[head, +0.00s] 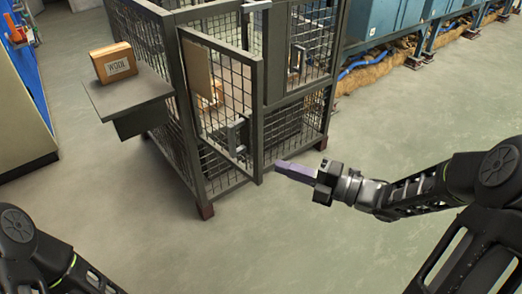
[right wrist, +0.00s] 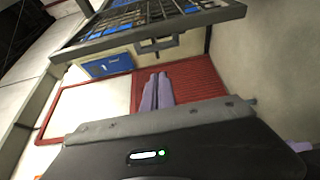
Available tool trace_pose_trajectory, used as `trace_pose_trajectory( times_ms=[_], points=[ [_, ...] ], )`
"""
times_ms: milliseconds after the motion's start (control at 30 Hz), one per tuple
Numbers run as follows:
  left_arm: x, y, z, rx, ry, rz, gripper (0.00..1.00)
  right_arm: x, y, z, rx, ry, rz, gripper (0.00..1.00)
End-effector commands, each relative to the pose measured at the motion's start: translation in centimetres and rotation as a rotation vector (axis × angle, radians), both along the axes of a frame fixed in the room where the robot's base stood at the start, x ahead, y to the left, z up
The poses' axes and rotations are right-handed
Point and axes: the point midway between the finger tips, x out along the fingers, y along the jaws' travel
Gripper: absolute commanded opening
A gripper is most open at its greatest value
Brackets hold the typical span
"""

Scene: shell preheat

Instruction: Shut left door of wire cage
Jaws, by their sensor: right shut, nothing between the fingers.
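The dark wire cage (head: 170,70) stands at the upper middle of the head view. Its left door (head: 257,125), a mesh panel in a grey frame, stands ajar, its free edge swung out towards me. A tan plate (head: 196,70) and a grey latch (head: 233,135) are on the door. My right gripper (head: 279,166) is shut and empty, its pale purple fingers pointing left near the door's lower free corner. Contact cannot be told. In the right wrist view the shut fingers (right wrist: 157,91) lie below a mesh-and-frame part with a handle (right wrist: 157,44). My left gripper is out of view.
A grey shelf (head: 128,99) with a cardboard box (head: 114,62) juts from the cage's left side. Blue cabinets (head: 385,18) stand at the back right, with blue hoses at their base. The floor in front of the cage is clear.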

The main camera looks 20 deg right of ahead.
Motion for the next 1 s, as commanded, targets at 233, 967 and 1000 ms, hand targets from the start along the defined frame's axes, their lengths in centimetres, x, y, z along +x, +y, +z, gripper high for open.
trace_pose_trajectory(
  times_ms=[233,967,1000],
  points=[
    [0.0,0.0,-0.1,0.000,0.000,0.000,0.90,0.3,0.3,-0.1,0.002,0.002,-0.001,0.00],
    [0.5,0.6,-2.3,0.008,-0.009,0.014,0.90,8.0,5.3,-0.2,0.001,0.002,-0.005,0.00],
    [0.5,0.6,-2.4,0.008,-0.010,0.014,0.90,8.2,4.9,-0.1,0.002,0.002,-0.005,0.00]
  ],
)
